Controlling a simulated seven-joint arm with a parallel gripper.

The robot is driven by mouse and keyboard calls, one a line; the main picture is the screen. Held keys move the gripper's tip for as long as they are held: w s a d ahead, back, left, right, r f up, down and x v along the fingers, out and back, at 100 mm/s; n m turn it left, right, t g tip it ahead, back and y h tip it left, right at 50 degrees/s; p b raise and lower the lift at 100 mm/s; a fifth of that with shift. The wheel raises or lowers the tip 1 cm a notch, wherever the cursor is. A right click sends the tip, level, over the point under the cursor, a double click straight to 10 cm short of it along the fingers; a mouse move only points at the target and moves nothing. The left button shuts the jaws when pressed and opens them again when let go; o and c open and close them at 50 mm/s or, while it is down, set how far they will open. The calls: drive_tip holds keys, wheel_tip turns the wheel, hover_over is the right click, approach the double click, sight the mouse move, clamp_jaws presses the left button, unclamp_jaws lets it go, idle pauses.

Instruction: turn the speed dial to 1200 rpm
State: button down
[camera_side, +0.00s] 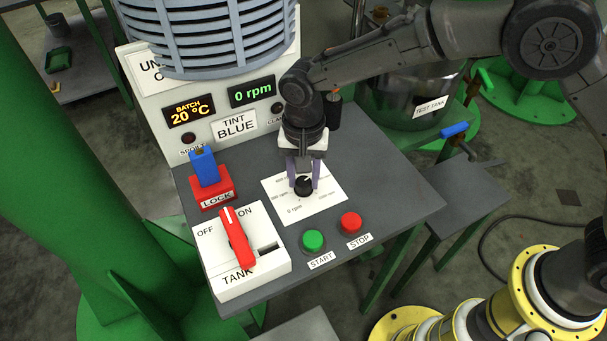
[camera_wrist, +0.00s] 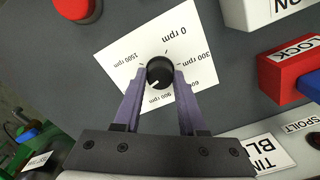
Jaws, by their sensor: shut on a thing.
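The speed dial (camera_side: 304,187) is a small black knob on a white scale card (camera_side: 325,204) on the grey bench top. My gripper (camera_side: 303,178) points down from above, its two purple fingers shut on the dial from both sides. In the wrist view the dial (camera_wrist: 160,70) sits between the fingertips (camera_wrist: 157,77). Its white mark appears to point down-left in that picture, between the 900 rpm label and the left finger. Labels for 0, 300, 900 and 1500 rpm show; 600 is partly covered and 1200 is hidden in the wrist view. The display (camera_side: 252,92) reads 0 rpm.
In front of the card are a green START button (camera_side: 313,240) and a red STOP button (camera_side: 351,222). To the left are a red LOCK block with a blue piece (camera_side: 205,168) and a red-handled TANK switch (camera_side: 237,238). The upright panel (camera_side: 150,95) stands behind.

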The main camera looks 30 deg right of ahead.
sight(304, 181)
drive_tip(key=shift+m, duration=0.4)
drive_tip(key=shift+c, duration=2.3)
unclamp_jaws()
wheel_tip(304, 181, up, 14)
